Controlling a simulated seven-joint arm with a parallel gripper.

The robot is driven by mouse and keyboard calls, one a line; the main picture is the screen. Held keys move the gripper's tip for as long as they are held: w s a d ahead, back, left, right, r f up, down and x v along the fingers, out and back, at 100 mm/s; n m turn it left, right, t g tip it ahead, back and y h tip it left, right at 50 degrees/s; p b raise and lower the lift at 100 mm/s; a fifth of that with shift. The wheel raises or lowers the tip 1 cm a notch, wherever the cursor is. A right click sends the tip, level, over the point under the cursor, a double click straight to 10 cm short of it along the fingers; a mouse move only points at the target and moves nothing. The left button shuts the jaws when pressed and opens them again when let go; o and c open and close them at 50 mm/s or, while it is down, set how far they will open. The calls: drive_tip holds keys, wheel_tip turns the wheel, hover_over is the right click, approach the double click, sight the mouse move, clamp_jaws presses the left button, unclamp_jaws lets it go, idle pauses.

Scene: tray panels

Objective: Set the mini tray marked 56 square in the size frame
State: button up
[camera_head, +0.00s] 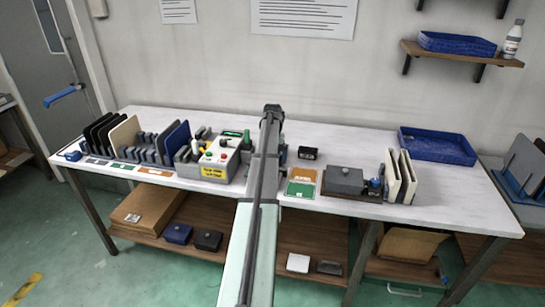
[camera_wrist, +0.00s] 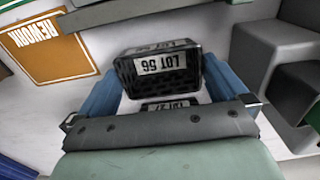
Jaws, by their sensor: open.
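A black mini tray (camera_wrist: 160,72) with a perforated face and a white label reading LOT 56, upside down, shows in the middle of the wrist view. My gripper (camera_wrist: 158,88) is open, with one blue finger on each side of this tray; I cannot tell whether they touch it. A second white label on a dark surface shows just below, partly hidden by my gripper. In the head view my arm hides this tray. Another small black object (camera_head: 308,153) stands to the right of my arm. I cannot tell which object is the size frame.
An orange REWORK card (camera_wrist: 48,45) lies beside the tray, and grey blocks (camera_wrist: 265,50) stand on the other side. In the head view a control box (camera_head: 214,158) is left of my arm. A grey box (camera_head: 345,180), cream panels (camera_head: 399,177) and blue tray (camera_head: 437,146) are right.

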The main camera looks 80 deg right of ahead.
wheel_tip(320, 180, up, 12)
idle(0.6)
idle(0.5)
